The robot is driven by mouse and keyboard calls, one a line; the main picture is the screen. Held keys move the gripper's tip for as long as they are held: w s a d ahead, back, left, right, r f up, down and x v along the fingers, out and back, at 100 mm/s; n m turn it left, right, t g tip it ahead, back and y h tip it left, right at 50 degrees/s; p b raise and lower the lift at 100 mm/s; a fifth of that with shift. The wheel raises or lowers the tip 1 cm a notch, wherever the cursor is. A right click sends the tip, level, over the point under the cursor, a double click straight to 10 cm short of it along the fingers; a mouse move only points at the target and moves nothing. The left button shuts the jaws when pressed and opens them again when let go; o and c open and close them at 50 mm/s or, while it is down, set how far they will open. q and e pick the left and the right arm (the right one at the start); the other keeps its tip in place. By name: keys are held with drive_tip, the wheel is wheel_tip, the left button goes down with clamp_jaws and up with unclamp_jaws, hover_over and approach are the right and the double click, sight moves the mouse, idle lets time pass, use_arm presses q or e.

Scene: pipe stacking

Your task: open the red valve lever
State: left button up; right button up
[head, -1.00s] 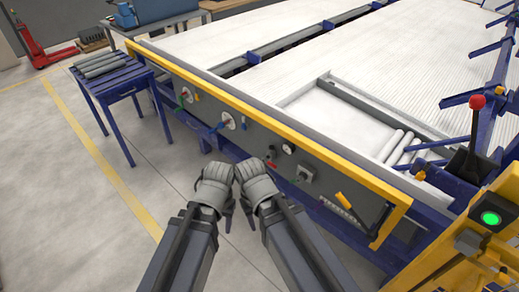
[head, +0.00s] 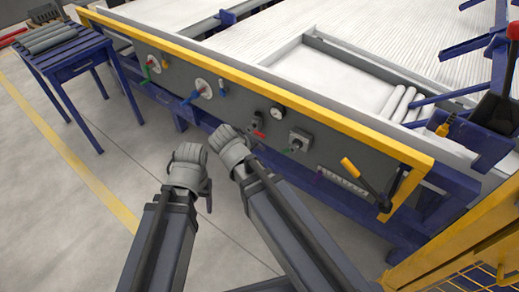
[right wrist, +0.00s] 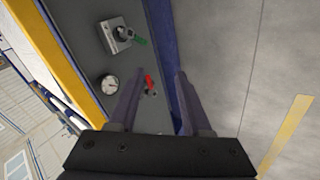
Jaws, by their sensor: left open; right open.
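The red valve lever (head: 259,134) is a small red handle on the grey side panel (head: 230,112), below the yellow rail. It also shows in the right wrist view (right wrist: 149,81), between my two finger outlines and near the left finger. My right gripper (head: 226,136) is close to the panel, just left of the red lever in the head view; its fingers are apart in the right wrist view (right wrist: 157,76). No contact with the lever can be made out. My left gripper (head: 190,153) is open and empty, further left and away from the panel.
A green lever on a grey box (head: 298,141) and a round gauge (head: 277,112) are near the red lever. Left are wheel valves with blue (head: 202,89) and green handles. A yellow-handled lever (head: 352,171) is right. A blue table with pipes (head: 55,45) stands left.

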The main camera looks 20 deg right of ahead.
drive_tip(key=w+d+f+n+t+h+b, duration=0.25)
drive_tip(key=w+d+f+t+b, duration=0.25)
drive_tip(key=w+f+b, duration=0.75)
drive_tip(key=n+t+h+b, duration=0.1)
drive_tip(key=n+t+b, duration=0.45)
drive_tip(key=b, duration=1.45)
approach(260, 136)
drive_tip(key=x, duration=0.3)
drive_tip(key=shift+a+t, duration=0.1)
drive_tip(key=shift+t, duration=0.15)
drive_tip(key=shift+w, duration=0.1)
drive_tip(key=x, duration=0.7)
drive_tip(key=shift+w+d+f, duration=0.1)
drive_tip(key=shift+w+d, duration=0.15)
drive_tip(key=shift+w, duration=0.1)
clamp_jaws()
